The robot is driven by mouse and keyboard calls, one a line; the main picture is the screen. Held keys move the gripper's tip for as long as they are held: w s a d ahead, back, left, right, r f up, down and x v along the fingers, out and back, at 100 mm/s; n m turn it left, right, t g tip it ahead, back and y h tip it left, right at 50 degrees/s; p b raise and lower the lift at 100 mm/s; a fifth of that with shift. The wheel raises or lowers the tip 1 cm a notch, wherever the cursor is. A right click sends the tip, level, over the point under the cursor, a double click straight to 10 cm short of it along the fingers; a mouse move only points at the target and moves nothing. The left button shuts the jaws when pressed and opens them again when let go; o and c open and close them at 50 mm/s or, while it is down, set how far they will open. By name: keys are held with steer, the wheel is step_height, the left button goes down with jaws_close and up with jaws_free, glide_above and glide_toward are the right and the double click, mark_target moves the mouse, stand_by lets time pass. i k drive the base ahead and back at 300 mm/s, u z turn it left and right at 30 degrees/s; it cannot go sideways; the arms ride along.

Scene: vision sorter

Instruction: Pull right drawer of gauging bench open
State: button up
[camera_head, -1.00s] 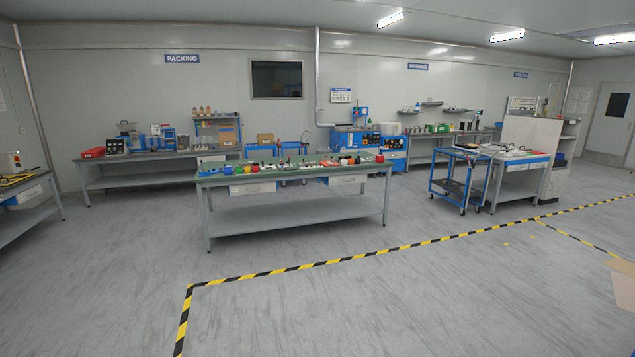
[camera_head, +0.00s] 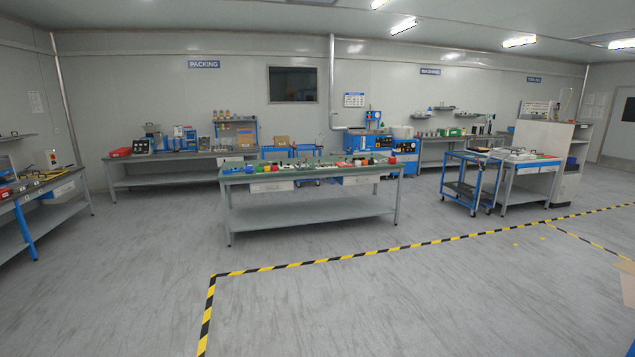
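No readable sign names a gauging bench. A long green-topped bench (camera_head: 310,208) stands in the middle of the room, with several small parts and coloured bins on top. It has two pale drawer fronts under its top: a left drawer (camera_head: 271,187) and a right drawer (camera_head: 362,180). Both look closed, though they are small at this distance. Another bench (camera_head: 531,167) on the right also has drawer fronts (camera_head: 535,170). My gripper is not in view.
Black-and-yellow floor tape (camera_head: 350,255) runs across the open grey floor in front of the middle bench. A blue cart (camera_head: 470,182) stands beside the right bench. A bench (camera_head: 45,208) is at the left edge, and a packing bench (camera_head: 165,180) stands behind.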

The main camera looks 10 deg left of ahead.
mark_target(349, 180)
steer(key=u, duration=0.25)
steer(key=i, duration=5.75)
steer(key=z, duration=0.15)
steer(key=i, duration=1.95)
steer(key=z, duration=0.1)
